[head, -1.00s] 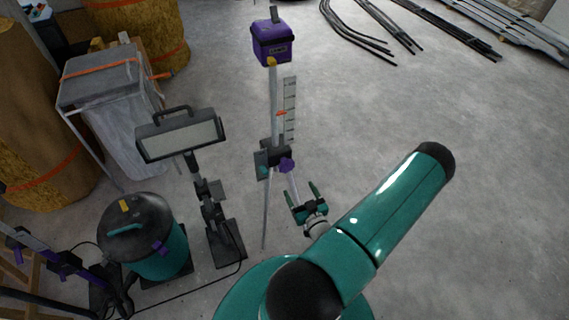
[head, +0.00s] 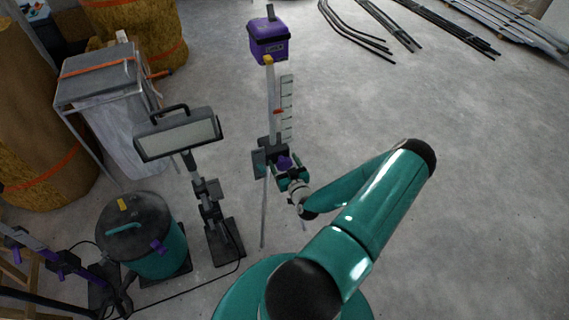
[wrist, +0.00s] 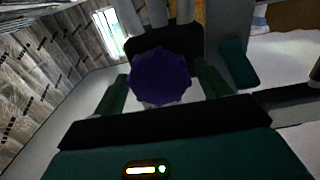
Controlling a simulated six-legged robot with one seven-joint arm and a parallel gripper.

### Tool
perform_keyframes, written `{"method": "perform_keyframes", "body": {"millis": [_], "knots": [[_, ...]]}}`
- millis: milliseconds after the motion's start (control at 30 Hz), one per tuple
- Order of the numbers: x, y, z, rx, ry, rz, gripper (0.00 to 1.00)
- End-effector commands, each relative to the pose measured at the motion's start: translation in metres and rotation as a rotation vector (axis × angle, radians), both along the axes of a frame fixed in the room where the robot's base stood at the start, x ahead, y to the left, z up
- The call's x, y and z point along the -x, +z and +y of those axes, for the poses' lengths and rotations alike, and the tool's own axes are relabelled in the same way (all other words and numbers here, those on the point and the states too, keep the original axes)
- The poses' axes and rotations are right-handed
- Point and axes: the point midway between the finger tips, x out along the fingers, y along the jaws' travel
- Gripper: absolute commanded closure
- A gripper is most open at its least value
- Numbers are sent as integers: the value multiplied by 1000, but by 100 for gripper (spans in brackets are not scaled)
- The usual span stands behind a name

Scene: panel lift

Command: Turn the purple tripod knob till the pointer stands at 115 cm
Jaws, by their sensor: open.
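The purple tripod knob (wrist: 160,77) sits between the two green fingers of my gripper (wrist: 162,90) in the wrist view. The fingers stand on either side of it with the jaws open. In the head view my gripper (head: 288,170) is at the tripod's dark bracket, and the knob (head: 284,161) is partly hidden by it. The tripod column carries a purple laser box (head: 268,42) on top. A pale scale (head: 287,108) stands beside the column, with a small red-orange pointer (head: 279,111) near its middle. The scale's numbers are too small to read.
A work lamp (head: 180,138) on a stand is left of the tripod. A teal and black vacuum (head: 140,235) and a grey wrapped stand (head: 100,80) are farther left. A cable (head: 200,284) runs along the floor. The floor to the right is mostly clear.

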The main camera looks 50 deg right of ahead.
Motion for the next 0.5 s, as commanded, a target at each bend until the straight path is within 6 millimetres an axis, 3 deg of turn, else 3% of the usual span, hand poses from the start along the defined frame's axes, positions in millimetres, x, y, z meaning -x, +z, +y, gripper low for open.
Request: {"method": "perform_keyframes", "body": {"millis": [100, 333, 500], "knots": [[0, 0, 0, 0, 0, 0, 24], [1, 0, 0, 0, 0, 0, 69], [1, 0, 0, -4, 0, -3, 69]]}}
